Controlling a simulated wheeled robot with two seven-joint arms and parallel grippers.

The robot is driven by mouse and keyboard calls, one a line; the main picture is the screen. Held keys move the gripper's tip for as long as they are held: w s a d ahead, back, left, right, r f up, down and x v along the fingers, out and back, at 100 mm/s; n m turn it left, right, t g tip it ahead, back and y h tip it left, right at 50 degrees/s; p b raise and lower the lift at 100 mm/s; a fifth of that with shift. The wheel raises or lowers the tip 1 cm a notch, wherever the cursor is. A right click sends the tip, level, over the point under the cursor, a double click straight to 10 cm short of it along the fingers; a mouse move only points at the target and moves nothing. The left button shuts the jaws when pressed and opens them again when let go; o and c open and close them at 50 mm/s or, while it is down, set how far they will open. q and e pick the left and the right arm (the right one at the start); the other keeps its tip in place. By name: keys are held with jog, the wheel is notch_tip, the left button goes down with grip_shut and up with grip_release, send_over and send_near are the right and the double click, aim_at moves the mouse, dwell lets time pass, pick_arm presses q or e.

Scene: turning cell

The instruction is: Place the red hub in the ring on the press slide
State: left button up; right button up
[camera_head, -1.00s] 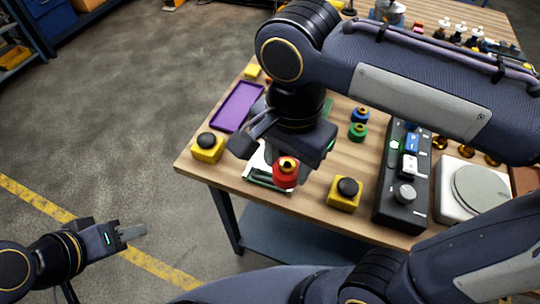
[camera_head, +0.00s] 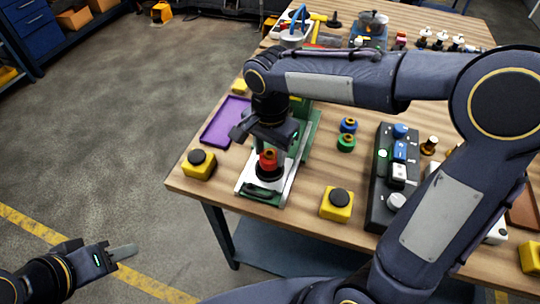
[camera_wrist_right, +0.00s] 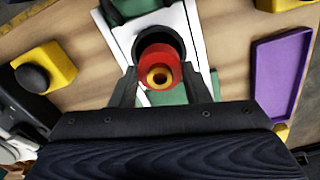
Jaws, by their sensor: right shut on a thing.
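The red hub (camera_head: 268,158) has an orange-gold bore; it also shows in the right wrist view (camera_wrist_right: 166,62). My right gripper (camera_head: 268,150) is shut on it, one finger on each side in the wrist view (camera_wrist_right: 160,78). The black ring (camera_head: 270,175) sits on the white press slide (camera_head: 249,186) of the green press. The hub is directly over the ring, overlapping it in both views. I cannot tell whether its lower end is inside the ring. My left gripper (camera_head: 122,252) is off the table at lower left, empty; its finger gap is unclear.
Yellow boxes with black buttons stand left (camera_head: 198,165) and right (camera_head: 337,204) of the press. A purple tray (camera_head: 224,122) lies behind left. Blue (camera_head: 348,125) and green (camera_head: 346,143) hubs and a black control box (camera_head: 381,190) stand to the right.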

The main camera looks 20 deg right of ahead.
aim_at(270, 153)
jog(key=shift+f, duration=1.05)
jog(key=shift+f, duration=0.15)
jog(key=o, duration=1.2)
jog(key=shift+s, duration=0.1)
jog(key=shift+c, duration=0.2)
jog(key=shift+r, duration=0.65)
notch_tip(270, 153, up, 11)
jog(key=p, duration=0.1)
